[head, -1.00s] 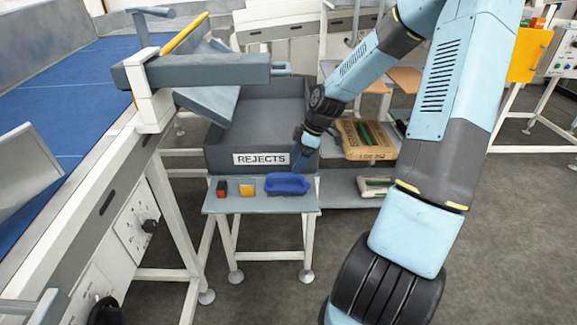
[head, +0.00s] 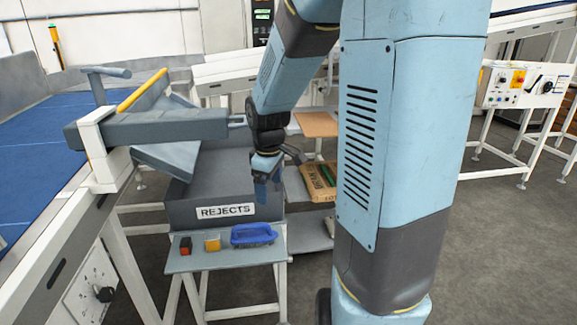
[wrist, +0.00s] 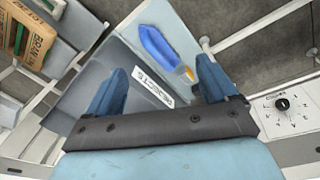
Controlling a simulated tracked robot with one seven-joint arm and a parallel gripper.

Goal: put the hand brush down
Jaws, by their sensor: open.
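The blue hand brush (head: 253,234) lies on the small grey table (head: 200,262) in front of the REJECTS bin, at the right end of a row with a yellow block and a red-and-black block. It also shows in the wrist view (wrist: 158,46), beyond my fingertips. My gripper (head: 262,196) is open and empty, above the bin's front right corner and apart from the brush. Its two blue fingers stand wide apart in the wrist view (wrist: 162,80), with the bin's label between them.
The grey REJECTS bin (head: 180,212) stands behind the table. The yellow block (head: 212,244) and the red-and-black block (head: 186,246) sit left of the brush. A brown sack (head: 318,182) lies on a shelf at right. A blue conveyor (head: 40,140) runs at left.

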